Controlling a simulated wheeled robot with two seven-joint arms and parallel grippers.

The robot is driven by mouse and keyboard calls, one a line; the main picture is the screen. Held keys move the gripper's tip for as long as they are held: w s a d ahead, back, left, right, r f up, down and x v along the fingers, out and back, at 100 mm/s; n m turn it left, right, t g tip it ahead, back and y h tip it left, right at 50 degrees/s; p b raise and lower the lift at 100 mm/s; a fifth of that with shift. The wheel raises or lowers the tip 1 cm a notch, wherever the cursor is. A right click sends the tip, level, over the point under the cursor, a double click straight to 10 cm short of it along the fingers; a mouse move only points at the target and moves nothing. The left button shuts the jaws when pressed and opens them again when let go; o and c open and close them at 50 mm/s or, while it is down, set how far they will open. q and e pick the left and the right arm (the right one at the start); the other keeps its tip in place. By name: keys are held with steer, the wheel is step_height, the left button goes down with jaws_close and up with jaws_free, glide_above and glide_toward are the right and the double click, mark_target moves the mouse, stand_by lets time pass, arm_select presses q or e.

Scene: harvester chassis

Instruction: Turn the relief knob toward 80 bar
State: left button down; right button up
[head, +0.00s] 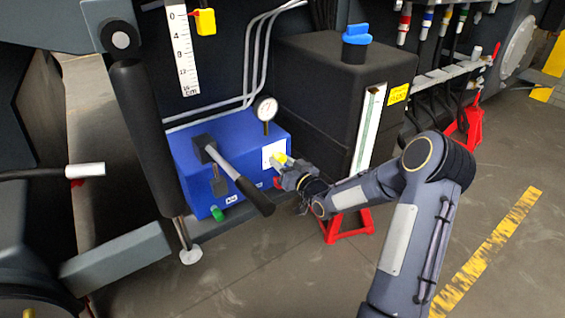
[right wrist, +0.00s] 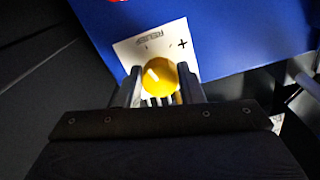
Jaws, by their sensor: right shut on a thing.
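The relief knob is a round yellow knob (right wrist: 159,76) with a white mark on its face, on a white plate (right wrist: 141,48) lettered for relief with a plus sign. In the head view the yellow knob (head: 279,158) sits on the right part of the blue pump block (head: 230,160). My right gripper (right wrist: 158,90) is shut on the knob, one finger on each side. In the head view my right gripper (head: 290,172) reaches the knob from the right. A round gauge (head: 266,109) stands on top of the block; its reading is too small to tell. My left gripper is not in view.
A black lever (head: 240,182) sticks out of the block's front. A dark tank (head: 320,95) with a blue cap (head: 356,35) stands close behind my right gripper. A red stand (head: 345,222) is below my forearm. Open floor lies in front.

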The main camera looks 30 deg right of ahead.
steer(key=m+p, duration=0.1)
steer(key=m, duration=0.4)
steer(key=shift+m, duration=0.3)
steer(key=m+p, duration=0.1)
steer(key=m, duration=0.5)
steer(key=shift+m, duration=0.3)
steer(key=o, duration=1)
steer(key=shift+s, duration=0.1)
steer(key=s+p, duration=0.2)
steer(key=s, duration=0.5)
steer(key=shift+s+d, duration=0.3)
steer(key=shift+s, duration=0.05)
